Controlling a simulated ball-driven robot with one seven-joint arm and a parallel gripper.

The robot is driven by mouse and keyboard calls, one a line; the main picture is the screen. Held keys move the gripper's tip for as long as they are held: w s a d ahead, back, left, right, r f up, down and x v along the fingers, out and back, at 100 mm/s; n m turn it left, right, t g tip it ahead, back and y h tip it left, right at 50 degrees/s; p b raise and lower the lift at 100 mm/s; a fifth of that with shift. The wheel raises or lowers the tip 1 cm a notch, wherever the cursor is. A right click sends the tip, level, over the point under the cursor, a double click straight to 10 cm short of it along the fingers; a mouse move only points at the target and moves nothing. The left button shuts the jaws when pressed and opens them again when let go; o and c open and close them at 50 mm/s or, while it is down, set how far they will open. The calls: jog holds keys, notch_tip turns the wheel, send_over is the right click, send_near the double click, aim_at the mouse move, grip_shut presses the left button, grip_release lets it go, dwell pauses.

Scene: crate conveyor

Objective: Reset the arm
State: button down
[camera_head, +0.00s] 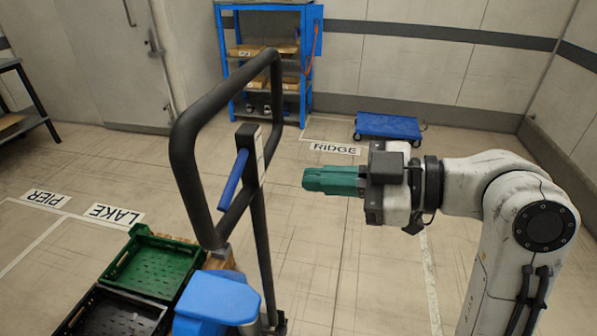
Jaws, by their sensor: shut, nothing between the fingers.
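My gripper (306,179) has teal fingers that are shut and empty. It points to the left at mid height, right of the black loop handle (186,150). My white arm reaches in from the right edge and is bent at the elbow. The gripper hangs in the air above the floor and looks apart from the handle, though the depth gap between them is hard to tell.
A green crate (128,262) and a black crate (72,325) stand at lower left. A blue shelf rack (312,50) and a blue dolly (388,126) are at the back. Floor labels read RIDGE (335,148), LAKE (113,214) and PIER (46,198).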

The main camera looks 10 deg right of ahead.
jog(key=s+d+f+m+h, duration=0.3)
jog(key=f+m, duration=0.1)
jog(key=f, duration=0.5)
jog(key=s+d+f+m+h+p, duration=0.1)
jog(key=s+d+f+m+h, duration=0.2)
jog(key=f, duration=0.6)
jog(key=s+d+f+m+h, duration=0.25)
jog(key=d+f+m, duration=0.2)
jog(key=f, duration=0.45)
jog(key=s+d+f+m+g+h, duration=0.2)
jog(key=s+d+f+m+h, duration=0.1)
jog(key=s, duration=0.6)
jog(key=s+d+f+m+g+h, duration=0.3)
jog(key=s+d+f, duration=0.3)
jog(key=s+f, duration=0.2)
jog(key=shift+s+g+p, duration=0.3)
jog(key=shift+s+p, duration=0.1)
jog(key=shift+s, duration=0.25)
